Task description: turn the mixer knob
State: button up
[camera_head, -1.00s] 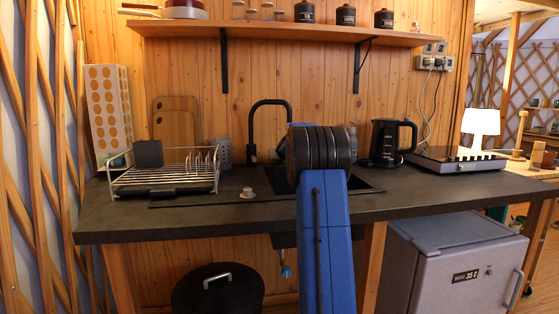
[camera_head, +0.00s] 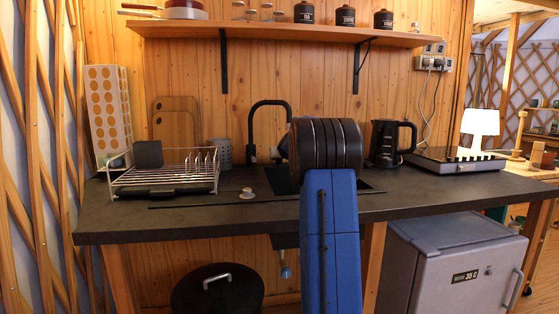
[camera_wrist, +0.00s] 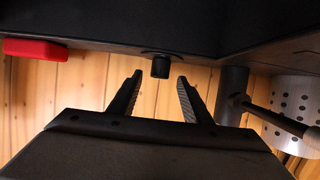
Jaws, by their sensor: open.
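A short black round knob (camera_wrist: 160,67), which looks like the mixer knob, sticks out from a dark surface at the top of the wrist view. My gripper (camera_wrist: 160,76) is open, with one finger on each side of the knob in the picture. I cannot tell how far the fingertips are from it, and no contact shows. The black tap (camera_head: 270,104) stands behind the sink in the head view. Its upright (camera_wrist: 232,92) also shows right of my fingers in the wrist view.
A perforated metal holder (camera_wrist: 290,95) stands right of the tap in the wrist view. A red object (camera_wrist: 35,49) is at the left there. A dish rack (camera_head: 165,178) and a kettle (camera_head: 388,142) flank the sink on the counter (camera_head: 420,195). A shelf (camera_head: 290,34) hangs above.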

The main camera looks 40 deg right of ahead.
jog(key=v, duration=1.2)
jog(key=m+t+y, duration=0.6)
jog(key=m+y, duration=0.1)
jog(key=m, duration=2.3)
send_near(279, 161)
jog(key=w, duration=0.3)
jog(key=w+d, duration=0.1)
jog(key=w, duration=0.7)
jog(key=shift+d+r, duration=0.15)
jog(key=shift+r, duration=0.1)
